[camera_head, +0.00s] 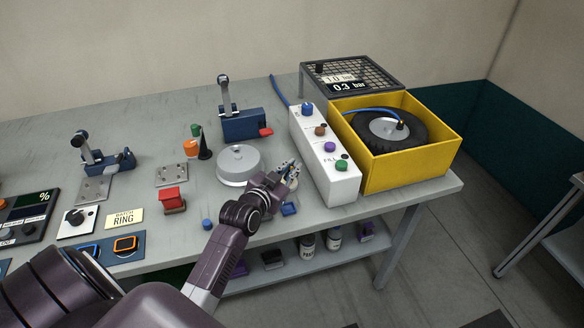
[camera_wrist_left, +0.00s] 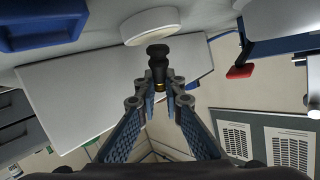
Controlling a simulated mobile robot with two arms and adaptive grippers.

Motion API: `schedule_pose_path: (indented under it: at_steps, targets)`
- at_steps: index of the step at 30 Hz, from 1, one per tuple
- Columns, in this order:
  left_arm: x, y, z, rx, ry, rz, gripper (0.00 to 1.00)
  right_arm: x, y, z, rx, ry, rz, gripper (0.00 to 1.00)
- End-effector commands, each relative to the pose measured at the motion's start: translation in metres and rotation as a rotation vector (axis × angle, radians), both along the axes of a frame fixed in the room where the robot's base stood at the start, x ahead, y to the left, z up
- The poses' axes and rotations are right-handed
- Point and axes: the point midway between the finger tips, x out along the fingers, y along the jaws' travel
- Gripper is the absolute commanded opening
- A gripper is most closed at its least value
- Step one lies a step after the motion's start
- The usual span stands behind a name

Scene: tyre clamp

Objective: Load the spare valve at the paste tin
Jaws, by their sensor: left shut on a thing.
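My left gripper (camera_head: 290,172) is over the right part of the bench, between the grey round disc and the white control box. In the left wrist view its two fingers (camera_wrist_left: 160,88) are shut on a small black valve (camera_wrist_left: 158,62) with a brass-coloured band. The valve's black head sticks out past the fingertips, towards a round white piece (camera_wrist_left: 150,25) on the bench. I cannot tell whether they touch. A jar with a paste label (camera_head: 307,245) stands on the shelf under the bench. My right gripper is not in view.
The white control box (camera_head: 330,175) with coloured knobs and the yellow crate (camera_head: 440,165) holding a tyre (camera_head: 378,130) stand to the right. The grey disc (camera_head: 238,160) is close on the left.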

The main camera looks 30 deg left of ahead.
Motion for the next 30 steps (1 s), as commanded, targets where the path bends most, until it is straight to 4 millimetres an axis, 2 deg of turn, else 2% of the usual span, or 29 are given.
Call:
schedule_pose_path:
  at_steps: [30]
  targets:
    - [-0.0005,-0.0002,-0.0092,0.0,0.004,0.0,0.0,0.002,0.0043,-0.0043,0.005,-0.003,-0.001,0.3]
